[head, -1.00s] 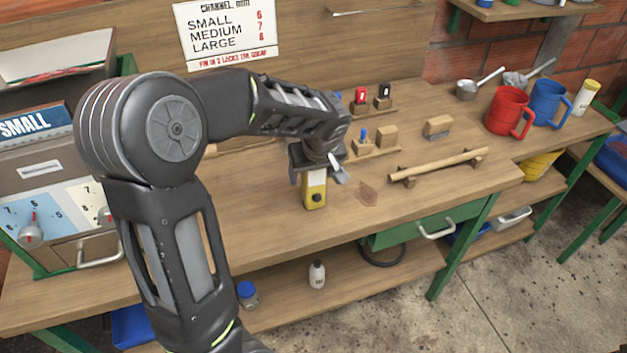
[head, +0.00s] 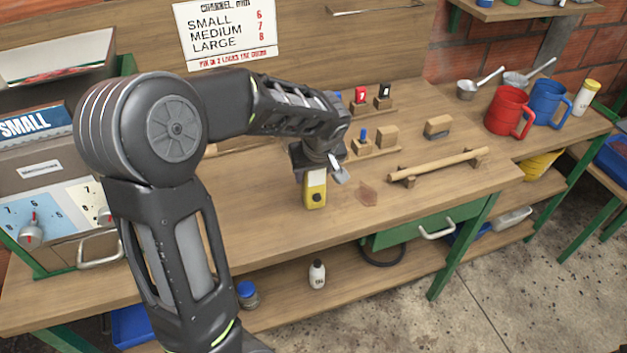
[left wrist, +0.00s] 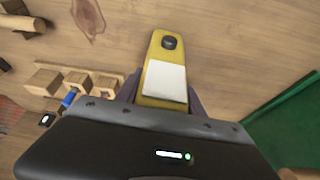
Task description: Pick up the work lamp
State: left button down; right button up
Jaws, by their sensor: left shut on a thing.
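The work lamp (head: 315,192) is a small yellow block with a pale panel and a black round knob. It stands upright at the front part of the wooden bench. My left gripper (head: 313,172) comes down over it from above and is shut on its upper part. In the left wrist view the lamp (left wrist: 164,82) shows its white panel and black knob between the fingers. Whether its base touches the bench is hard to tell. My right gripper is not in view.
A wooden bar (head: 438,166) on two blocks lies right of the lamp. Wooden blocks with small coloured items stand behind. A red mug (head: 507,112) and a blue mug (head: 547,101) stand at the right. A box with dials (head: 62,215) is at the left.

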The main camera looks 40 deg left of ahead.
pick_arm(q)
notch_tip(320, 180, up, 10)
jog(key=shift+r+b, duration=0.1)
jog(key=shift+b, duration=0.5)
dwell(0.8)
